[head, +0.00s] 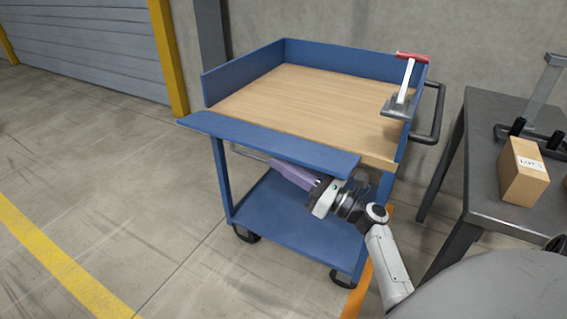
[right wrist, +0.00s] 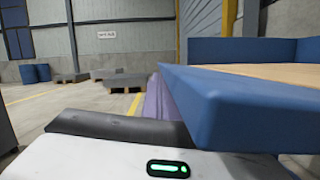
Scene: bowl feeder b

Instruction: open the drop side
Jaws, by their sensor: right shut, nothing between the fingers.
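The drop side (head: 270,142) is the long blue panel along the cart's near edge. It leans outward from the wooden deck (head: 300,104), roughly level, and the deck edge behind it is uncovered. In the right wrist view the drop side (right wrist: 235,103) fills the right, with the deck behind it. My right gripper (head: 280,166), with purple fingers, is shut and empty. It is under the drop side, close to its underside; I cannot tell whether they touch. The panel partly hides the fingers. My left gripper is out of view.
A clamp with a red handle (head: 412,56) stands at the deck's right corner. A push handle (head: 435,112) sticks out on the right. A dark table (head: 485,190) with a cardboard box (head: 522,172) stands to the right. The floor on the left is clear.

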